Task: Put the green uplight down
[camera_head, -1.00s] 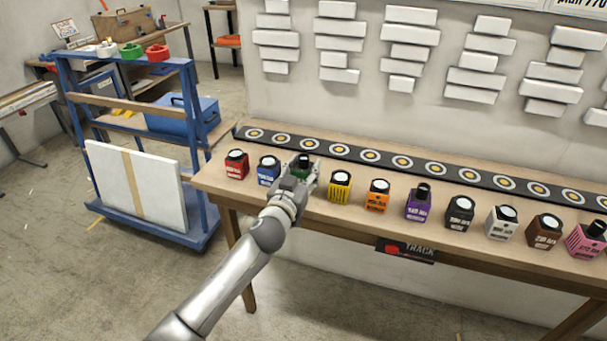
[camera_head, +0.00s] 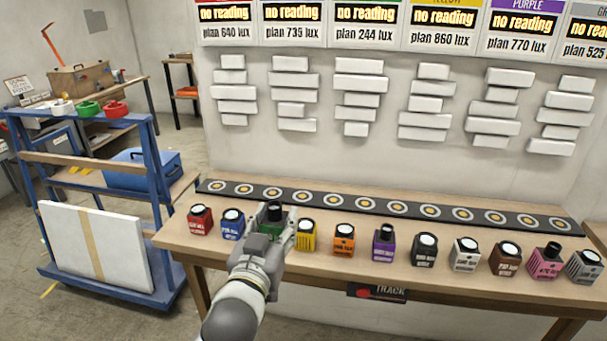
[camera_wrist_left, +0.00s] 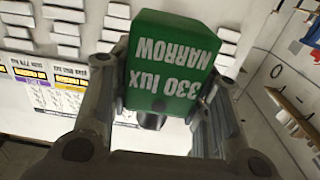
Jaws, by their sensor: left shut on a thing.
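The green uplight (camera_head: 270,228) is a small box with a black tube on top. My left gripper (camera_head: 272,214) is shut on it, over the front of the wooden table (camera_head: 400,252), between the blue uplight (camera_head: 232,224) and the yellow uplight (camera_head: 306,236). In the left wrist view, the green uplight (camera_wrist_left: 168,62) sits between both fingers, its label reading "330 lux NARROW" upside down. Whether its base touches the table is hidden by my gripper. My right gripper is not in view.
A black track (camera_head: 390,206) with ringed yellow spots runs along the table's back. More uplights, including orange (camera_head: 344,240) and purple (camera_head: 383,243), stand in a row to the right. White wall reliefs (camera_head: 358,95) hang under "no reading" signs (camera_head: 370,25). A blue cart (camera_head: 100,285) stands left.

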